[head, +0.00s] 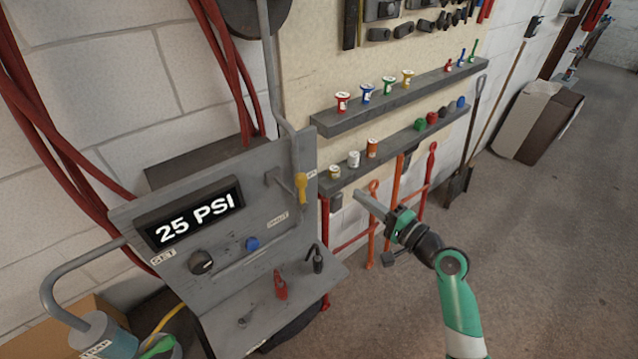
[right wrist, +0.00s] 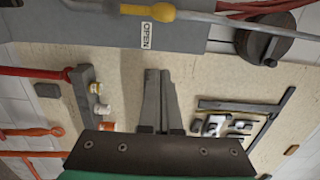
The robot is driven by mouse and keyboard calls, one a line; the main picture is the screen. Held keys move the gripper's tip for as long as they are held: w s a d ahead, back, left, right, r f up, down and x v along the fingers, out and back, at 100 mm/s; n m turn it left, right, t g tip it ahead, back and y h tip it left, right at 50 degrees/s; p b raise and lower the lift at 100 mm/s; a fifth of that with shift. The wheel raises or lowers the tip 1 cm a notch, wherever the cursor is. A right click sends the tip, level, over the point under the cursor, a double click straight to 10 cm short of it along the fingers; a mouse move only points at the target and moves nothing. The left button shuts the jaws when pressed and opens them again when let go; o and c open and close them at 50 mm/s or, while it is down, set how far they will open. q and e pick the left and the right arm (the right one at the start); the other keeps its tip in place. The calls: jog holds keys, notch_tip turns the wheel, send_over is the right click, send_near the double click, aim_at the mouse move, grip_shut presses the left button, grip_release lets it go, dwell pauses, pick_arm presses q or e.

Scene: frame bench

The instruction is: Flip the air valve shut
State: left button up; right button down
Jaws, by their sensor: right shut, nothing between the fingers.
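The air valve has a yellow handle (head: 301,187) on a grey pipe at the upper right of the grey panel (head: 227,258). In the head view the handle hangs roughly straight down. In the right wrist view the yellow handle (right wrist: 160,13) lies in line with the pipe, beside a white label reading OPEN (right wrist: 147,35). My right gripper (head: 360,194) is shut and empty, to the right of the handle and apart from it. Its closed fingers (right wrist: 158,74) point towards the panel in the wrist view. My left gripper is not in view.
The panel has a 25 PSI display (head: 197,216), a black knob (head: 201,262) and a blue knob (head: 252,244). Two shelves with small cans (head: 342,102) run along the wall. Red and orange tools (head: 397,200) hang below.

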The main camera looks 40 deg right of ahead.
aim_at(302, 191)
jog(key=w+a+p, duration=0.1)
jog(key=w+a, duration=0.2)
jog(key=w, duration=0.8)
jog(key=shift+a, duration=0.35)
